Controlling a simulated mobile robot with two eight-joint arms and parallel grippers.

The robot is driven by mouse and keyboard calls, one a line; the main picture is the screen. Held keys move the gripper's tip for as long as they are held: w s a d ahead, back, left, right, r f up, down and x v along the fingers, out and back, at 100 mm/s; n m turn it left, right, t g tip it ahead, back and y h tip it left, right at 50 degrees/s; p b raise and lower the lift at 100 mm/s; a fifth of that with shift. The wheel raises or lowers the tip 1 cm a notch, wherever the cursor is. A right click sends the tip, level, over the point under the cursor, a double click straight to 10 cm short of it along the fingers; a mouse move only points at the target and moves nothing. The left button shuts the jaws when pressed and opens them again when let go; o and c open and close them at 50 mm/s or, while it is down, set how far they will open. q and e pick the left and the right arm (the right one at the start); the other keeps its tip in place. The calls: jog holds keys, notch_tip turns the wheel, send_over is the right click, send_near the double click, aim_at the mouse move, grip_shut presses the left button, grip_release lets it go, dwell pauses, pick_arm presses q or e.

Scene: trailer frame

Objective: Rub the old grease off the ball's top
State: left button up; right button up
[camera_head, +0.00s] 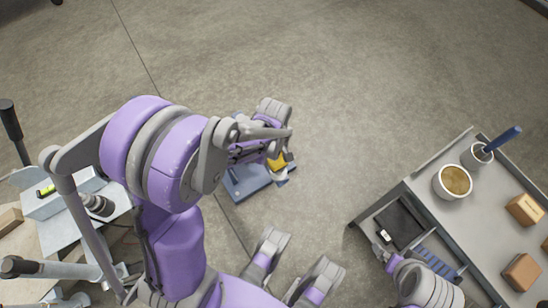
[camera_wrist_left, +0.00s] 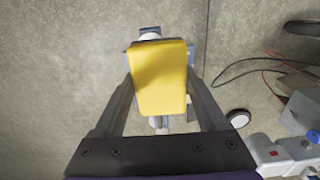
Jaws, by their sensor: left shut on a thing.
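My left gripper (camera_head: 283,150) is shut on a yellow pad (camera_head: 277,162), over a low blue mount (camera_head: 248,181) on the floor. The pad also shows in the left wrist view (camera_wrist_left: 160,78), held between the two dark fingers. Pale and bluish parts of something show behind the pad there. The ball is not clearly visible; the pad and gripper cover that area. I cannot tell if the pad touches it. My right gripper (camera_head: 384,246) is at the lower right, near a black tray; its finger opening is not clear.
A grey cart (camera_head: 432,215) at right carries a tub of tan grease (camera_head: 453,182), a cup (camera_head: 477,156) with a blue-handled tool, and brown boxes (camera_head: 524,210). Metal trailer parts (camera_head: 72,198) stand at left. The wrist view shows cables (camera_wrist_left: 255,62). Concrete floor beyond is clear.

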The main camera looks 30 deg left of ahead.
pick_arm(q)
jog(key=shift+r+p, duration=0.55)
jog(key=shift+r, duration=0.55)
